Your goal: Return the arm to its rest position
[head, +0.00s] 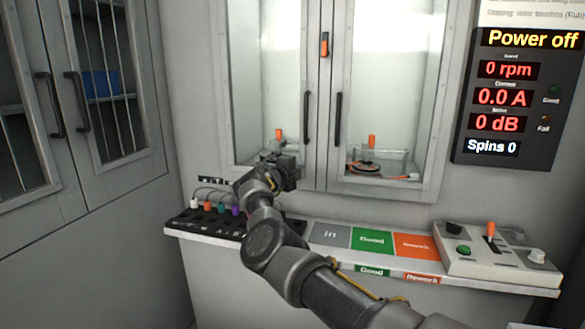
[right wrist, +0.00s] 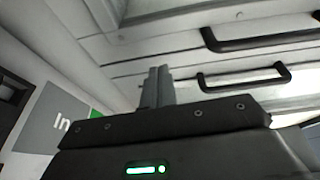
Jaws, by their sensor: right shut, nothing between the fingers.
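My right arm comes in from the bottom right in the head view and reaches up over the shelf. My right gripper (head: 290,170) is in front of the lower part of the glass doors, above the shelf's left part. In the right wrist view its two fingers (right wrist: 156,88) stand together, shut and empty. They point at the cabinet front with its black door handles (right wrist: 245,78). I cannot tell how far the fingertips are from the doors. My left gripper is not in view.
The shelf (head: 480,282) carries a black rack (head: 200,222) with coloured plugs, grey, green (head: 372,240) and orange pads, and a control box (head: 495,257) with an orange lever. Glass doors (head: 265,80) stand closed behind. A display (head: 515,95) reads "Power off". A grey cabinet (head: 75,150) is at left.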

